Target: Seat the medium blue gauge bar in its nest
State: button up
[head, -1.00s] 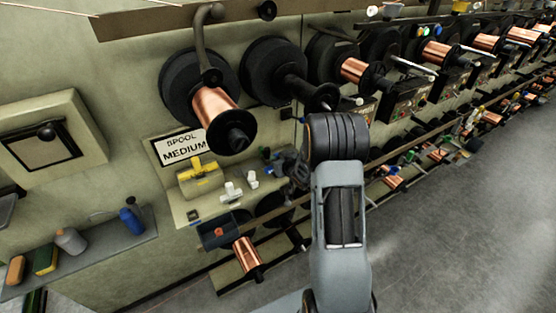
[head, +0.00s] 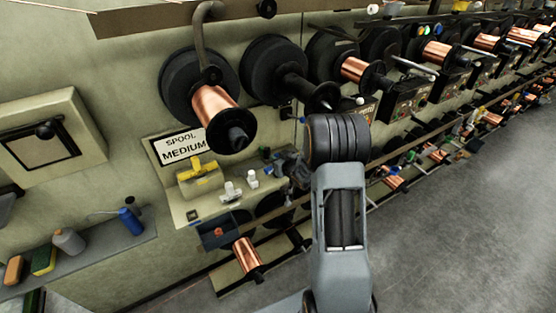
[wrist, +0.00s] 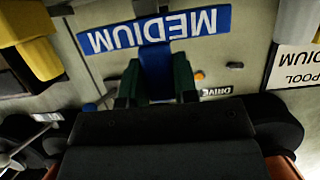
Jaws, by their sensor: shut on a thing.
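The medium blue gauge bar (wrist: 112,37) carries white MEDIUM lettering, upside down in the wrist view. Its blue stem (wrist: 155,68) runs down between the green fingers of my gripper (wrist: 157,88), which is shut on it. The bar lies crosswise beyond the fingertips, over a pale surface. In the head view my gripper (head: 292,168) is small and dark beside the right end of the ledge, partly hidden by my arm. I cannot make out the nest clearly or tell whether the bar touches anything.
A SPOOL MEDIUM sign (head: 184,147) hangs above the ledge (head: 188,213). A yellow block (head: 199,176) and small white fittings (head: 232,193) stand on the ledge. A large copper spool (head: 214,106) juts out above. The floor at right is clear.

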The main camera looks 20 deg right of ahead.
jog(key=shift+f, duration=0.15)
jog(key=shift+f+b, duration=1.05)
jog(key=shift+b, duration=0.05)
jog(key=o, duration=1)
jog(key=v, duration=1.4)
jog(key=shift+a+b, duration=0.1)
jog(key=shift+b, duration=0.25)
jog(key=shift+w, duration=0.1)
